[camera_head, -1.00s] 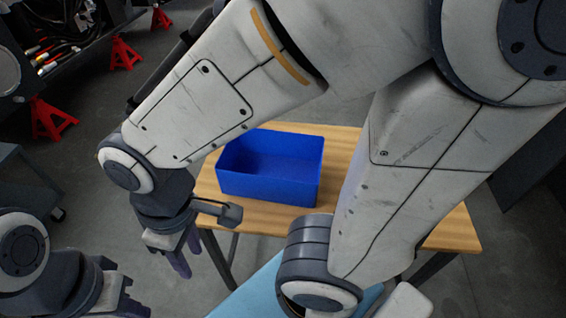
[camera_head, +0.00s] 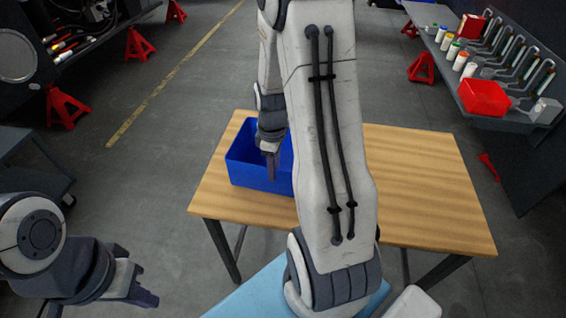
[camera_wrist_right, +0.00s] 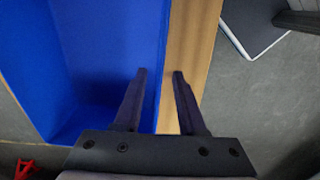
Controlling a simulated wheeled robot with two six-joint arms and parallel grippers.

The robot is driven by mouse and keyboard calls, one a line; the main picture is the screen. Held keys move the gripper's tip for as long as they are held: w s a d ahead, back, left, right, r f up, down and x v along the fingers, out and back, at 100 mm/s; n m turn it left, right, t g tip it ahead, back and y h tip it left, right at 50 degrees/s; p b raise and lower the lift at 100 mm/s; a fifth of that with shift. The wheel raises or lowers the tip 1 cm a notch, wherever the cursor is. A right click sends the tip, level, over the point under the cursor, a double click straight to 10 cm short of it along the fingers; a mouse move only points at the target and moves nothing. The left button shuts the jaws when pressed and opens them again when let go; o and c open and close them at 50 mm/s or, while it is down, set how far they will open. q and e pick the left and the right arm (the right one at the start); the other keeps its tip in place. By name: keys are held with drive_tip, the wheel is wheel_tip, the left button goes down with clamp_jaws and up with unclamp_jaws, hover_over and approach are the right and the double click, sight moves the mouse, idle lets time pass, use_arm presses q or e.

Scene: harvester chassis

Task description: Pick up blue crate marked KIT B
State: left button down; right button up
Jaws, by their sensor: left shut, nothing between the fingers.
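The blue crate (camera_head: 246,175) is open-topped, looks empty and sits on the left part of the wooden table. No KIT B marking shows. My right gripper (camera_head: 270,172) is at the crate, pointing down, with my arm hiding the crate's right part. In the right wrist view, the right gripper (camera_wrist_right: 159,74) is open, with one finger over the inside of the crate (camera_wrist_right: 100,50) and one over the tabletop outside. The crate's wall edge runs between the fingers; I cannot tell how far below it lies. My left gripper (camera_head: 148,298) is shut and empty at the lower left, away from the table.
The wooden table (camera_head: 425,190) is clear on its right side. A shelf at the right holds a red bin (camera_head: 483,97), bottles and tools. Red stands (camera_head: 66,106) are on the floor at the left. A dark cart (camera_head: 30,165) stands left of the table.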

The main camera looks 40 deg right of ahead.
wheel_tip(320, 180, down, 6)
drive_tip(key=shift+s+f, duration=0.1)
drive_tip(key=shift+f, duration=0.15)
clamp_jaws()
drive_tip(key=shift+d, duration=0.1)
idle(1.5)
